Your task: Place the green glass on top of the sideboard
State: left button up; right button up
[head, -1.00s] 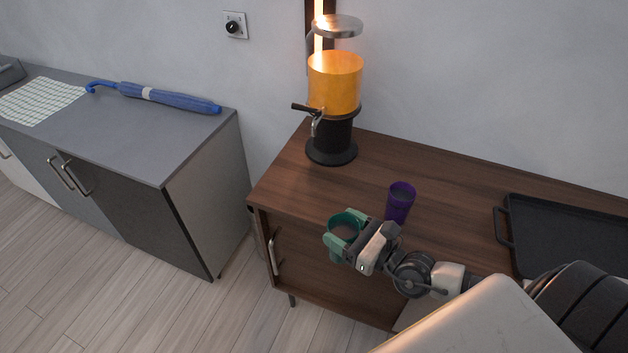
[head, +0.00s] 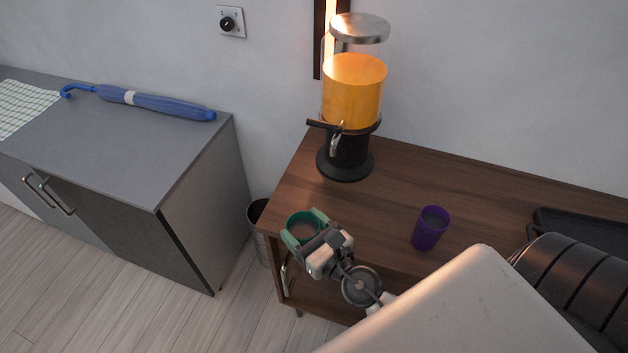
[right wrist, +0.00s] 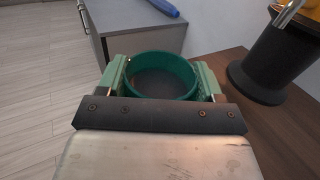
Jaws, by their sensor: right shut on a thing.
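The green glass (head: 305,229) is upright between the fingers of my right gripper (head: 305,226), which is shut on it. In the right wrist view the glass (right wrist: 162,76) shows its open round rim, with a finger on each side; its inside looks dark. The wooden sideboard (head: 400,165) has a brown top. In the head view the glass overlaps the left front part of that top; I cannot tell the gap beneath it. My left gripper is not in view.
A drink dispenser (head: 347,120) with orange liquid stands at the sideboard's back left. A purple cup (head: 430,228) stands right of my gripper, and a black tray (head: 585,228) lies further right. A grey cabinet (head: 125,140) with a blue umbrella (head: 160,103) stands left; a bin (head: 257,213) is between.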

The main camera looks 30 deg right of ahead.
jog(key=shift+w+d+r, duration=0.15)
jog(key=shift+w+d, duration=0.7)
jog(key=shift+w, duration=0.05)
jog(key=w+d+f+b, duration=0.1)
jog(key=w+d, duration=0.2)
jog(key=d, duration=0.1)
jog(key=w+d+f+b, duration=0.1)
jog(key=w+d+b, duration=0.1)
jog(key=w+d, duration=0.1)
jog(key=w+d+f+b, duration=0.1)
jog(key=w+d+b, duration=0.1)
jog(key=d, duration=0.3)
jog(key=shift+w+f, duration=0.1)
jog(key=shift+w, duration=0.55)
jog(key=shift+f, duration=0.15)
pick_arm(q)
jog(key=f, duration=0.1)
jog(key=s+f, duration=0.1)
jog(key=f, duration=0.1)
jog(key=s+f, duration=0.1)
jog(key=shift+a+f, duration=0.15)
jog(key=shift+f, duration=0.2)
